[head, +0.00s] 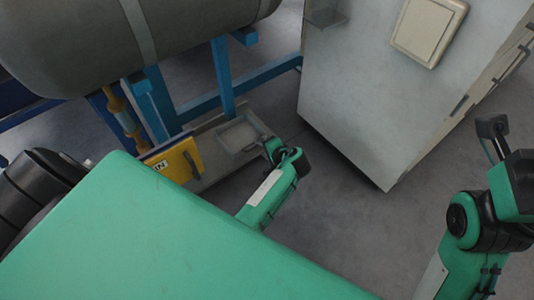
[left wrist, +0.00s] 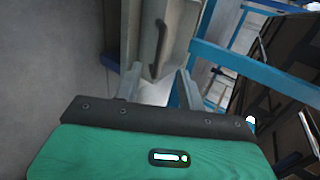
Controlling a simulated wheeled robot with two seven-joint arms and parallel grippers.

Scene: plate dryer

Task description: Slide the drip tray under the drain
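The drip tray (head: 238,137) is a shallow grey tray lying low beside the blue frame under the tank. In the left wrist view the grey tray body (left wrist: 178,40) is ahead of the fingers, with a dark bar handle (left wrist: 158,48) on its near face. My left gripper (head: 270,147) is at the tray's right end; in the left wrist view its two fingers (left wrist: 157,86) are apart, with the handle beyond and between them. Nothing is seen gripped. My right gripper (head: 490,128) is at the far right, away from the tray; its finger gap is unclear.
A large grey tank (head: 90,40) rests on a blue frame (head: 222,75). A brass-coloured valve pipe (head: 122,110) hangs below it. A yellow sign (head: 173,160) stands left of the tray. A grey cabinet (head: 365,100) stands to the right. Grey floor (head: 340,195) is clear between.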

